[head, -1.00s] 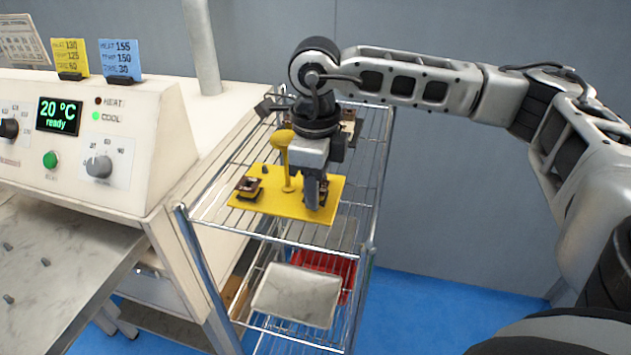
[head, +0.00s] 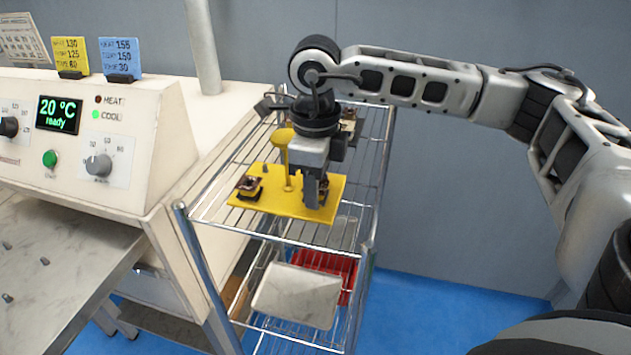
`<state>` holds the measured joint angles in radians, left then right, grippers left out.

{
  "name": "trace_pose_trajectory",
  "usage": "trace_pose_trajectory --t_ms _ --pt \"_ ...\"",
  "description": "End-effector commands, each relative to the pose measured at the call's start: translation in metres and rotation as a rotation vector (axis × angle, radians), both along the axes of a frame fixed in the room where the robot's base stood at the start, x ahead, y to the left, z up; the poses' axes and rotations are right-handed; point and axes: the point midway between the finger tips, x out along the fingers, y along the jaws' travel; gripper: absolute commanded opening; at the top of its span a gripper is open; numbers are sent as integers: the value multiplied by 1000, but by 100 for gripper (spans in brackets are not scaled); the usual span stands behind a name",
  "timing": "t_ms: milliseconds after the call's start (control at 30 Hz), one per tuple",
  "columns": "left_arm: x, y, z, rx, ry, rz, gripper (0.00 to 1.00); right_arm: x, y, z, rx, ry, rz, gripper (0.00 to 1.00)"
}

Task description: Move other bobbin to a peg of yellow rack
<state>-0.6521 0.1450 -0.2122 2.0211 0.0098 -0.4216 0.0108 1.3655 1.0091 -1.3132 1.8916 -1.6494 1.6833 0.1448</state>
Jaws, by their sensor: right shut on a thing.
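The yellow rack (head: 275,204) is a flat yellow plate with a tall knobbed post, lying on the top wire shelf of the cart. One bobbin (head: 249,187), dark with a copper-brown top, sits at the plate's left side. A small bare grey peg (head: 265,169) shows behind it. My right gripper (head: 314,198) points down at the plate's right side, shut on another bobbin (head: 325,187). That bobbin is mostly hidden by the fingers, low at the plate; I cannot tell whether it is on a peg. My left gripper is not in view.
The wire cart (head: 375,190) has a grey tray (head: 297,296) and a red bin (head: 345,267) on lower shelves. Further dark parts (head: 348,118) sit behind my right gripper. The white machine (head: 150,110) with its display stands close on the left.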

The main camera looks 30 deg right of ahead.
Motion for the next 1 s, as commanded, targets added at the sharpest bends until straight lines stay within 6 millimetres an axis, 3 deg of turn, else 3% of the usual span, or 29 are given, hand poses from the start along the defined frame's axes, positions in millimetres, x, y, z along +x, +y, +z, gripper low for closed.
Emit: trace_pose_trajectory --t_ms 667,700,767,1000 --pt "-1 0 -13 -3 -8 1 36 0 0 -21 0 0 0 12" --pt "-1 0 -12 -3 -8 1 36 0 0 -20 1 -1 0 40" --pt "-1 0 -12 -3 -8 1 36 0 0 -20 0 0 0 56" --pt "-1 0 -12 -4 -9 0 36 0 0 -20 0 0 1 60"
